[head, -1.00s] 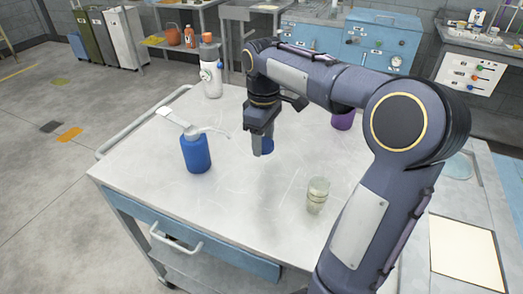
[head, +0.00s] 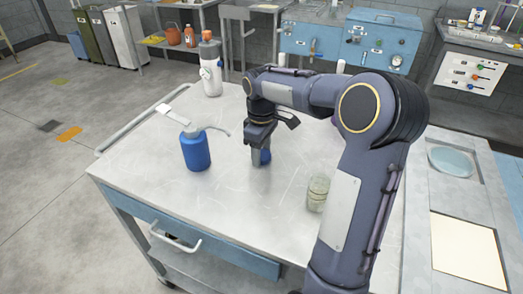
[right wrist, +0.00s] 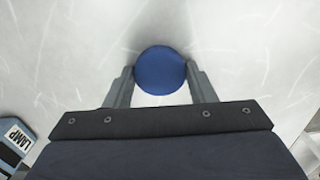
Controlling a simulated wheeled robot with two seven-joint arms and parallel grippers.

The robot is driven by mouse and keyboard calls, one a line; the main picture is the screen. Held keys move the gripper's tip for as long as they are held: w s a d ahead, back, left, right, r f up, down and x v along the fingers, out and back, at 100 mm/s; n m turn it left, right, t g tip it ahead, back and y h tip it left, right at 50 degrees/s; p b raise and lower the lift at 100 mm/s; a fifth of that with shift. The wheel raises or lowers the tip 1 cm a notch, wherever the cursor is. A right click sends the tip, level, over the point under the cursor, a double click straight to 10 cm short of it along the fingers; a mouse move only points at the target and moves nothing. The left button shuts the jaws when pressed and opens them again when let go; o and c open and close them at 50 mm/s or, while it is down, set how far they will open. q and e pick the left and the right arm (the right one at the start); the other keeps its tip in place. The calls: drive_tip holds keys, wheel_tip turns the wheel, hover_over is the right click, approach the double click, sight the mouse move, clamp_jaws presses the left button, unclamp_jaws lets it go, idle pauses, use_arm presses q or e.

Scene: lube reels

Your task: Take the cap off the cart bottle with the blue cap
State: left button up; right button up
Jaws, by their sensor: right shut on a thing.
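My right gripper (head: 258,162) is over the middle of the cart top, pointing down. It is shut on a round blue cap (head: 265,157), which fills the space between the fingers in the right wrist view (right wrist: 160,71). No bottle body shows under the cap. I cannot tell whether the cap touches the cart top. A pale, translucent bottle or jar (head: 317,194) stands to the right, partly behind my arm; its mouth is hard to make out. My left gripper is not in view.
On the cart top (head: 240,210) stand a blue pump bottle (head: 196,152), left of my gripper, and a white bottle (head: 211,80) at the back. The front left of the top is clear. A counter with a pale square (head: 463,248) lies to the right.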

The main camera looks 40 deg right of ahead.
drive_tip(key=shift+f, duration=0.2)
drive_tip(key=o, duration=1.1)
drive_tip(key=shift+r, duration=0.1)
